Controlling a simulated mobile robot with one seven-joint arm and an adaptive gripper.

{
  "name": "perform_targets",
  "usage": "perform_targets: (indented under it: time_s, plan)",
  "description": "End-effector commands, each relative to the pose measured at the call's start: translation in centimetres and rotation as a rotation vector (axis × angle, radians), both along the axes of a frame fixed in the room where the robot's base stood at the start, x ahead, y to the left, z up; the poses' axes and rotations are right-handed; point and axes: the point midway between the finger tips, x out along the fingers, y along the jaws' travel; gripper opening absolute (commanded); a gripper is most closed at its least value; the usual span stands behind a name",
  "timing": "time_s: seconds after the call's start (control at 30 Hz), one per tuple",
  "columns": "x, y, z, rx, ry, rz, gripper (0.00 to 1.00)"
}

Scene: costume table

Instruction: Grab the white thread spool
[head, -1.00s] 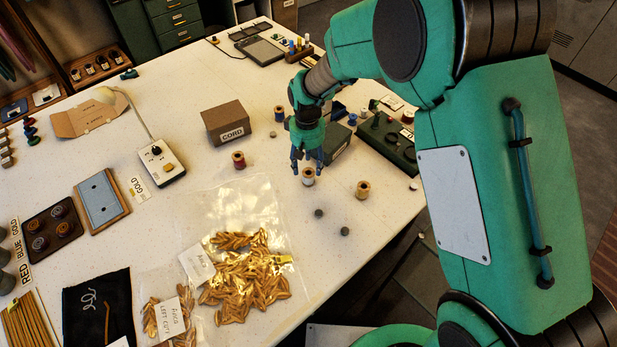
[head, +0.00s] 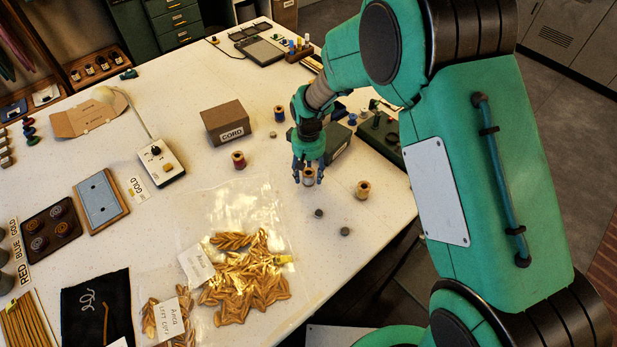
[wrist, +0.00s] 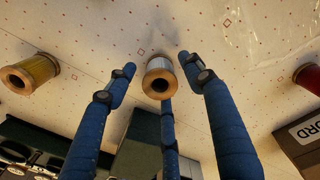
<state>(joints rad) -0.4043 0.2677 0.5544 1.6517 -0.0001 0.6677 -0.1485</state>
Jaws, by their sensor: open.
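The white thread spool (head: 309,177), with wooden ends, stands on the pale table. It also shows in the wrist view (wrist: 159,75), near the fingertips. My gripper (head: 308,172) is open, with its blue fingers low around the spool. In the wrist view my gripper (wrist: 158,75) has one finger on each side of the spool with a small gap, and a third finger at its lower edge. I cannot tell whether that third finger touches it.
A gold spool (head: 362,190) stands to the right and a red spool (head: 238,160) to the left. The CORD box (head: 226,123) is behind on the left. A dark green box (head: 338,140) is just behind my gripper. Two small grey discs (head: 345,231) lie in front.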

Motion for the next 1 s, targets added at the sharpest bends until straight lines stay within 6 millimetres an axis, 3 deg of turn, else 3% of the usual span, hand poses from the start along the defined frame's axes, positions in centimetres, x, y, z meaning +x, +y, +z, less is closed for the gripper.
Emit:
perform_targets:
  time_s: [0.13,0.3,0.37,0.77,1.0]
  plan:
    - [0.0,0.0,0.0,0.0,0.0,0.0,0.48]
    - [0.0,0.0,0.0,0.0,0.0,0.0,0.14]
    - [0.0,0.0,0.0,0.0,0.0,0.0,0.06]
    - [0.0,0.0,0.4,0.001,-0.001,0.0,0.06]
    - [0.1,0.0,2.4,0.001,-0.002,0.0,0.06]
